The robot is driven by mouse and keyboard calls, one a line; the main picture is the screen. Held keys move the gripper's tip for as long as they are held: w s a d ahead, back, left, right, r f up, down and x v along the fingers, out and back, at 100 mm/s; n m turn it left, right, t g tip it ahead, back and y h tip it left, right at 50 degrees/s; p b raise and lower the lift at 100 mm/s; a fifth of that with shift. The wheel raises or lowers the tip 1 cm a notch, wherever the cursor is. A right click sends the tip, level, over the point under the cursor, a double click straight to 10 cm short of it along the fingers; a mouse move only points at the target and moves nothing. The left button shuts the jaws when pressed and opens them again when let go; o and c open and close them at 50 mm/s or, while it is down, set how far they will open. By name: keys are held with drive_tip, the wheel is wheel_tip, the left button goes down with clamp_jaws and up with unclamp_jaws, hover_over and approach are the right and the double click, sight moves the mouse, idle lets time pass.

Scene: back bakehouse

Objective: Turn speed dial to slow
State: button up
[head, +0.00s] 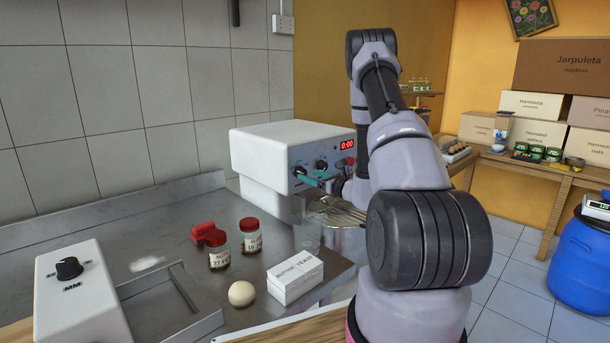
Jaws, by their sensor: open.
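A white mixer (265,150) stands on the steel counter at the back, with a red display reading 0:00. Its front has a black dial at the left (299,171) and another black dial to its right (321,165). Their labels are too small to read, so I cannot tell which is the speed dial or where it points. My gripper (313,181) has teal fingertips. It is open just in front of and below the two dials. Contact with either dial cannot be made out. My wrist hides part of the mixer's right front.
A white unit with an MM dial (69,268) is at left.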

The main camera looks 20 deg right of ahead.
sight(305, 173)
drive_tip(key=shift+x, duration=1.75)
clamp_jaws()
drive_tip(key=m, duration=0.5)
drive_tip(key=shift+d, duration=0.1)
drive_tip(key=m, duration=0.6)
drive_tip(key=shift+f+m, duration=0.1)
drive_tip(key=shift+m, duration=0.2)
